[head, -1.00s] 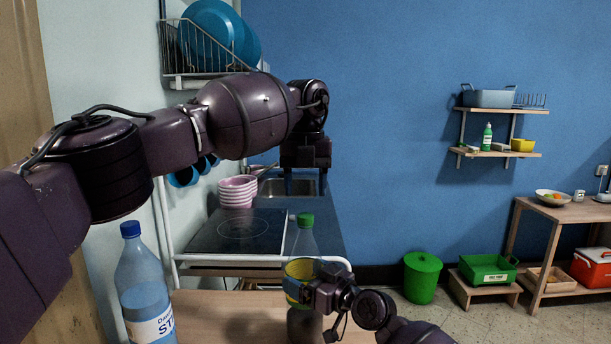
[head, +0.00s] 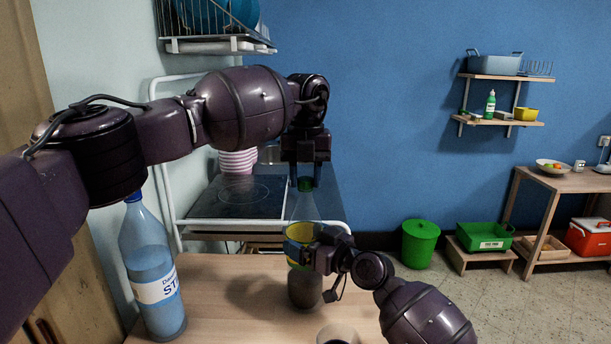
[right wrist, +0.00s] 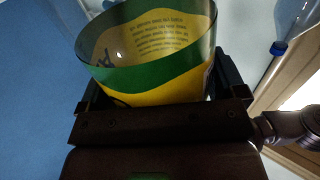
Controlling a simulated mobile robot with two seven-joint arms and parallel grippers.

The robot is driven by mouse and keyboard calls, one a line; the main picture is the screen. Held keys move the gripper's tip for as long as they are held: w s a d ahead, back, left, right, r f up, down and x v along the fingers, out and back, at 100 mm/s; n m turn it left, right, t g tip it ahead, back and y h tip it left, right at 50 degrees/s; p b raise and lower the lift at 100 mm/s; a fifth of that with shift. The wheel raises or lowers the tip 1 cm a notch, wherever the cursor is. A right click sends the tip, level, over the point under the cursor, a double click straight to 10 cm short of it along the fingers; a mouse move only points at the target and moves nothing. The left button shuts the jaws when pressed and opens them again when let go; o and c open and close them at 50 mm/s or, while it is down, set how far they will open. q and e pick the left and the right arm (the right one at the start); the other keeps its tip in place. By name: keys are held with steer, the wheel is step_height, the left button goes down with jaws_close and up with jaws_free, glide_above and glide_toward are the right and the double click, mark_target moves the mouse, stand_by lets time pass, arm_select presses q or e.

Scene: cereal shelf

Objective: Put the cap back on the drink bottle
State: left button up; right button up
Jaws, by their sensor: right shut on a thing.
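A clear bottle with a yellow and green label (head: 304,234) and dark contents stands upright over the wooden table in the head view. My right gripper (head: 306,258) is shut on it around the label. The label also fills the right wrist view (right wrist: 155,85). A green cap (head: 305,184) is at the top of the bottle's neck; I cannot tell whether it is screwed down. My left gripper (head: 305,180) points down from above, its two fingers on either side of the cap. It looks open, with little gap to the cap.
A blue-capped water bottle (head: 153,270) stands at the left of the wooden table (head: 225,300). A small round cup-like thing (head: 338,334) is at the near edge. Behind are a dark hob (head: 235,197) and stacked pink bowls (head: 238,161).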

arm_select(q)
steer(key=c, duration=0.5)
steer(key=m, duration=0.6)
steer(key=shift+m, duration=0.4)
steer(key=m, duration=0.4)
steer(key=shift+c, duration=0.2)
steer(key=m, duration=0.4)
steer(key=o, duration=1.1)
step_height(320, 180, up, 12)
